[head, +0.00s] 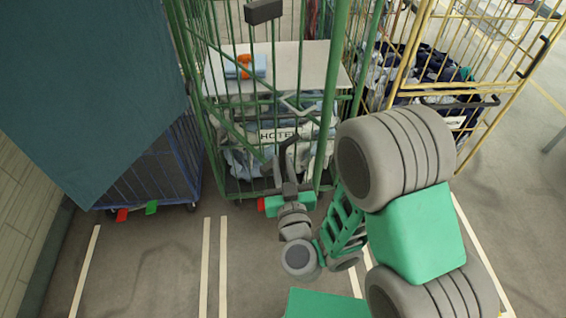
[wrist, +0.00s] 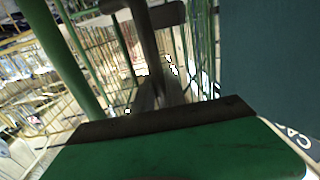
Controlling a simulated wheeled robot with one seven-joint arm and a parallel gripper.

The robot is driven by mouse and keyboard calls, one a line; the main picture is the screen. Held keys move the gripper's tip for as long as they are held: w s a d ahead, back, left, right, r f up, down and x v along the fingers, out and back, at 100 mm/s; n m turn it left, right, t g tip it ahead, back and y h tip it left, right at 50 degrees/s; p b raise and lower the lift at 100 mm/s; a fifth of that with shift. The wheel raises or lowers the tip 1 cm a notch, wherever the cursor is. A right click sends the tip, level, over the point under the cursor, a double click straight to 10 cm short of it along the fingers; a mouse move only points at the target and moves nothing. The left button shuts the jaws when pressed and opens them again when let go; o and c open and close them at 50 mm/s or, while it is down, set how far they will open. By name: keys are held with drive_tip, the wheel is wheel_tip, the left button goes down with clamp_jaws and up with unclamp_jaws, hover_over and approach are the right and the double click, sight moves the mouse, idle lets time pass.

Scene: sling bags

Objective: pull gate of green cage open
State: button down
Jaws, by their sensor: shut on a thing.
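The green cage (head: 333,75) stands upright in the middle of the head view, with its wire gate (head: 228,122) facing me. The gate looks closed. My gripper (head: 290,145) is at the front of the gate, low and left of the thick green post. Its dark fingers are shut on a part of the gate; the exact bar between them is hard to make out. In the wrist view the dark fingers (wrist: 150,18) show at the top, with a thick green post (wrist: 68,55) beside them on the left.
Inside the green cage are bags marked HOTEL and a white shelf (head: 290,62) with a blue and orange item (head: 245,66). A yellow cage (head: 405,65) with dark cloth stands close on the right. A blue cage (head: 150,175) under a teal cover (head: 90,90) stands left. Floor in front is clear.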

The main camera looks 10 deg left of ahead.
drive_tip(key=shift+s+d+f, duration=0.15)
drive_tip(key=shift+d+f, duration=0.05)
drive_tip(key=shift+f, duration=0.2)
drive_tip(key=c, duration=1.7)
unclamp_jaws()
drive_tip(key=o, duration=0.3)
drive_tip(key=shift+r, duration=0.2)
drive_tip(key=shift+o, duration=0.2)
drive_tip(key=v, duration=0.7)
drive_tip(key=shift+s+b, duration=0.4)
drive_tip(key=shift+b, duration=0.05)
drive_tip(key=shift+d+r, duration=0.1)
